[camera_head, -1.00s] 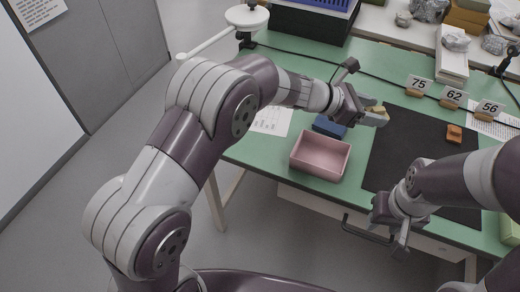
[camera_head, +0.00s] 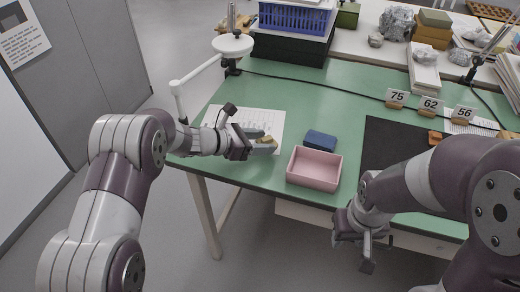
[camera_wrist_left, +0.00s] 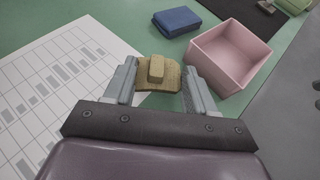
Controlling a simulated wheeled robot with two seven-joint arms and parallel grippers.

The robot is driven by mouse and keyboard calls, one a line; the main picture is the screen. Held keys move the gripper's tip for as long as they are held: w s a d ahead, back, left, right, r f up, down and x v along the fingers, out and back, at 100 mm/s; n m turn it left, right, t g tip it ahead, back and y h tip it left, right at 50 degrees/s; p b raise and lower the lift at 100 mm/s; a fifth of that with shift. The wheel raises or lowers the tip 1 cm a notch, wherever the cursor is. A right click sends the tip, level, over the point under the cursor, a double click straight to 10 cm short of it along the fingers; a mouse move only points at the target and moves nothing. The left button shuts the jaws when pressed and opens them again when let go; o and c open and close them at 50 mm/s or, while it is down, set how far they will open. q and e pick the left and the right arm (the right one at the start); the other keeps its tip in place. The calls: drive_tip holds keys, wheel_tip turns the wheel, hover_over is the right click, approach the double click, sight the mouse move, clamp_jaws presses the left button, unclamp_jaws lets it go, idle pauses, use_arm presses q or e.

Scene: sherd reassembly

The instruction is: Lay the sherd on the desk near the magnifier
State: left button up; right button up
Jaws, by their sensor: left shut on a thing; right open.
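My left gripper (camera_head: 262,146) is shut on a tan sherd (camera_wrist_left: 158,72), which shows between its fingers in the left wrist view. In the head view the sherd (camera_head: 266,140) is small at the fingertips, over the desk beside the printed sheet. The white magnifier (camera_head: 232,45) with its jointed arm is clamped at the desk's back left, behind my left gripper. The green desk (camera_head: 300,92) has bare room around the magnifier's base. My right gripper (camera_head: 367,250) is open and empty at the desk's front edge.
A black mat (camera_head: 390,145), an orange-brown piece (camera_head: 435,137) and number cards (camera_head: 430,105) are further right.

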use_arm(q)
wheel_tip(320, 180, down, 3)
